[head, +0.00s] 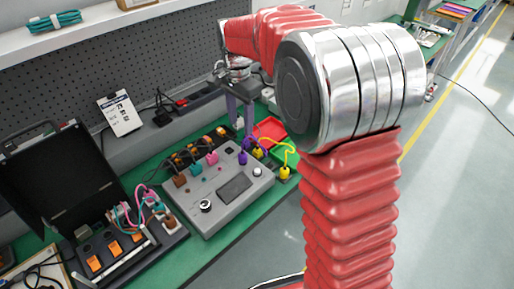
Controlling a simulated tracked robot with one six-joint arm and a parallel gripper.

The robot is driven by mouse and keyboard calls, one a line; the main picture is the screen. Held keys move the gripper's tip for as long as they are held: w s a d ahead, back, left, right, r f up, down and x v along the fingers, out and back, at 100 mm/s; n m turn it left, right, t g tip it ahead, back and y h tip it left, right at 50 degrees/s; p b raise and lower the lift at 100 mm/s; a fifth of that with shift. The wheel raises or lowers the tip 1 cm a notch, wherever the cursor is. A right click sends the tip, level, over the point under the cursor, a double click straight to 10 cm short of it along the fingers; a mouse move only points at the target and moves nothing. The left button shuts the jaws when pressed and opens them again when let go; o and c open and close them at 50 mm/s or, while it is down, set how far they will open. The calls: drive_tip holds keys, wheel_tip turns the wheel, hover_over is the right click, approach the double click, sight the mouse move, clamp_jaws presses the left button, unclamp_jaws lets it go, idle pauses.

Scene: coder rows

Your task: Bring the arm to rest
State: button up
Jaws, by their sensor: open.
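My arm, with red ribbed sleeves and a silver joint, fills the middle and right of the head view. My gripper (242,130) points down from the arm's far end over the back right of the grey test box (213,222). Its two slim purple-grey fingers are apart, and I see nothing held between them. Plugs and a yellow cable (283,150) lie close below the fingertips. I cannot tell whether the fingers touch any of them. The large joint hides part of the scene behind it.
The box stands on a green bench (190,268) before a grey pegboard (140,75). An open black case (60,185) with cables is at left. A red tray (269,129) is beside the gripper. A shelf (95,28) overhangs the back. Open floor (455,190) lies at right.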

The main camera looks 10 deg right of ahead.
idle(0.4)
drive_tip(key=s+d+r+n+t, duration=0.1)
drive_tip(key=s+n, duration=0.3)
drive_tip(key=s, duration=0.5)
drive_tip(key=s+d+r+n+t, duration=0.2)
drive_tip(key=s+n, duration=0.2)
drive_tip(key=s, duration=0.5)
drive_tip(key=s+d+r+n+t, duration=0.1)
drive_tip(key=s+n, duration=0.3)
drive_tip(key=s, duration=0.6)
drive_tip(key=shift+d+r+t, duration=0.25)
drive_tip(key=shift+r+t, duration=0.45)
drive_tip(key=shift+t, duration=0.1)
